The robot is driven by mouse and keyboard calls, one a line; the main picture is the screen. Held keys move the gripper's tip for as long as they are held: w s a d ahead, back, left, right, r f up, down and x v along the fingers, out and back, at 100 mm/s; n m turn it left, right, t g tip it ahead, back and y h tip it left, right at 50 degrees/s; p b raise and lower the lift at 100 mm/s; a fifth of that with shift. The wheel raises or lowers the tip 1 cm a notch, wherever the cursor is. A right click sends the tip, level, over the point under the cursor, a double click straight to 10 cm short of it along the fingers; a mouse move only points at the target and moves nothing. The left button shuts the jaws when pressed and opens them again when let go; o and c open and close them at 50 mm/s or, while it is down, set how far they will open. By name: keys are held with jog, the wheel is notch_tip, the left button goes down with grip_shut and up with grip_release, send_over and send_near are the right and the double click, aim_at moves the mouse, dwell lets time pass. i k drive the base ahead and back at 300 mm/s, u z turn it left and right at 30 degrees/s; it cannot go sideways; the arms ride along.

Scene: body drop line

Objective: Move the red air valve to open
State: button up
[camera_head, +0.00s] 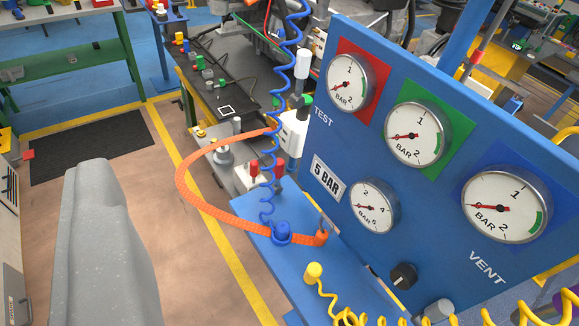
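Two small red upright pieces, a left one (254,171) and a right one (280,166), stand on grey fittings behind the blue shelf, beside the orange hose. I cannot tell whether either is the red air valve, or whether a valve is open or closed. A blue panel (330,112) fills the right side. It carries a gauge on a red square (372,62), whose needle points to the low end. No gripper fingers show in this view.
A blue shelf (340,297) below the panel holds a blue coil fitting (282,233), an orange hose (190,203) end and a yellow connector (313,272). A black knob (403,276) is on the panel. Brown floor (195,260) lies open left of the shelf.

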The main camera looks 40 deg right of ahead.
aim_at(279, 169)
jog(key=u, duration=0.05)
jog(key=i, duration=1)
jog(key=z, duration=0.05)
